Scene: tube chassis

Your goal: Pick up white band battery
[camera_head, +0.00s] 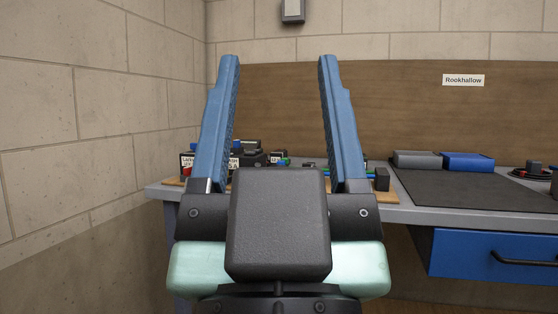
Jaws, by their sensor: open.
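My gripper (278,62) fills the middle of the view. Its two blue fingers point up and stand wide apart, with nothing between the tips. Behind and between the fingers, a cluster of small black blocks (250,159) with white labels sits on the bench.
A grey bench (420,213) carries a dark mat (460,190), with a grey box (416,160) and a blue box (467,162) behind it. A black block (382,179) stands right of my gripper. A blue drawer (485,255) hangs below. Block walls enclose the left.

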